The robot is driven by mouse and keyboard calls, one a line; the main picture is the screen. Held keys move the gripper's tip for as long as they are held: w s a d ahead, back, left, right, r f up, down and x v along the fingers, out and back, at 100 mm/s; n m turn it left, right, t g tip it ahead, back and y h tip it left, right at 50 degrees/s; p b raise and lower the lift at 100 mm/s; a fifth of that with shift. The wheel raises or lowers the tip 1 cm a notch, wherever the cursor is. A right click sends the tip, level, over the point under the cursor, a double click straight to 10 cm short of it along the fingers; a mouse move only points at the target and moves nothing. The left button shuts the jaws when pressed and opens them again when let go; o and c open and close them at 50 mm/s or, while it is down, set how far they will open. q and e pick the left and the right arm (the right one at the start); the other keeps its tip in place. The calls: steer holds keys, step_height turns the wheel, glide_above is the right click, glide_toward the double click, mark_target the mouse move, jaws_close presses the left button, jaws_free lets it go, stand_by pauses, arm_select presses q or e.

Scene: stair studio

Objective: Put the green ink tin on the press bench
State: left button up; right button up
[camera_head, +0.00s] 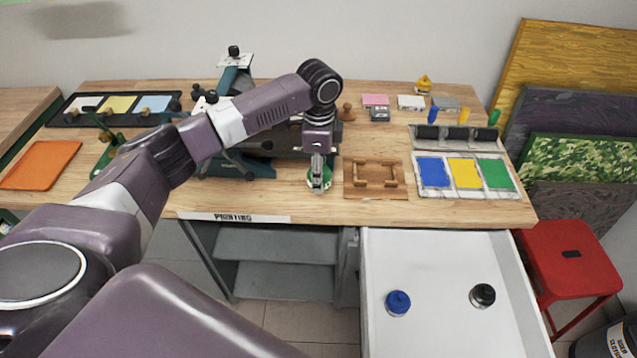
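The green ink tin (312,184) is at the front middle of the wooden press bench (420,211), just left of a small wooden rack. It appears to stand on the bench top, though its base is hard to see. My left gripper (320,184) points down right over the tin and hides much of it. The fingers overlap the tin in the picture, and I cannot tell whether they are closed on it or apart. My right gripper is not in view.
An open white drawer (440,270) below the bench holds a blue tin (397,303) and a black tin (482,295). The wooden rack (375,179) and a tray of colour pads (463,172) stand right of the gripper. A red stool (570,262) is at right.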

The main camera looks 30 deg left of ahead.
arm_select(q)
step_height(320, 180, down, 4)
steer(key=shift+r+p, duration=0.25)
steer(key=shift+p, duration=0.05)
steer(key=shift+f, duration=0.4)
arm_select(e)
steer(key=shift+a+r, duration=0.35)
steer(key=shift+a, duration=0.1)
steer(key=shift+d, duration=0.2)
arm_select(q)
steer(key=o, duration=1.5)
steer(key=shift+s+f, duration=0.1)
steer(key=shift+f, duration=0.05)
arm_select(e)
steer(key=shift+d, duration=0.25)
